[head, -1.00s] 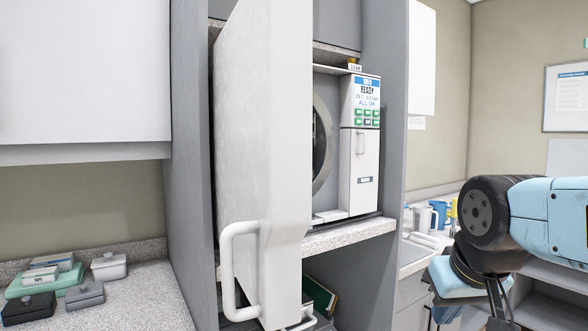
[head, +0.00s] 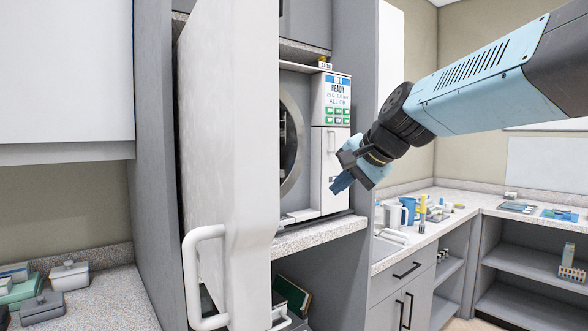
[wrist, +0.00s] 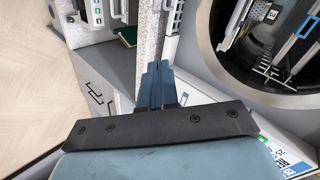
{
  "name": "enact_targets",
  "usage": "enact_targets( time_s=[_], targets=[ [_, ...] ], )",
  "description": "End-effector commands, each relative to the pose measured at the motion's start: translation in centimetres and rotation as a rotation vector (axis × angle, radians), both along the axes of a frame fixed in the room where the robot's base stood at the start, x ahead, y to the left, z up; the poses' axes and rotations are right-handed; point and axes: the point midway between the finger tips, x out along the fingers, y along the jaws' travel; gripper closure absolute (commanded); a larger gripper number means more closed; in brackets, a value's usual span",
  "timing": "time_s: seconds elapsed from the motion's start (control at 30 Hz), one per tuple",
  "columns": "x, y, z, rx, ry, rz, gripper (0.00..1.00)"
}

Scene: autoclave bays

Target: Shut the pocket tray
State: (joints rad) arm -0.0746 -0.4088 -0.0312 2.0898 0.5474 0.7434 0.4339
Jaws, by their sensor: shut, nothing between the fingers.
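I cannot tell for sure which part is the pocket tray. A grey tray-like part with a white handle (head: 284,322) shows low in the bay, mostly hidden behind the large white door (head: 240,130). That door stands open with a white loop handle (head: 190,280). The autoclave (head: 330,165) sits behind it on a speckled shelf (head: 320,233), its round chamber (wrist: 268,45) open to view. My gripper (head: 342,184) is shut and empty, in front of the autoclave's right side. Its blue fingers (wrist: 157,72) point toward the shelf edge in the wrist view.
A green book-like item (head: 290,293) stands below the shelf. Lidded boxes (head: 68,275) sit on the left counter. Jugs and bottles (head: 410,210) stand on the right counter, above drawers (head: 405,268). Open floor shows in the wrist view (wrist: 30,70).

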Motion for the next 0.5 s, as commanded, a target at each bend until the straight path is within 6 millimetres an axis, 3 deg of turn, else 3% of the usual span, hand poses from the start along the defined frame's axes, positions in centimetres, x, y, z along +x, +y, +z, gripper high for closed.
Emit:
enact_targets(
  time_s=[0.03, 0.1, 0.2, 0.37, 0.5],
  targets=[
    [2.0, 0.6, 1.3, 0.072, 0.001, -0.032, 1.00],
    [4.3, 1.2, 3.0, 0.167, 0.001, -0.077, 1.00],
    [6.6, 1.9, 4.8, 0.265, 0.004, -0.121, 1.00],
    [8.4, 2.4, 6.1, 0.345, 0.007, -0.155, 1.00],
    [9.2, 2.8, 5.7, 0.355, 0.009, -0.160, 1.00]
  ],
)
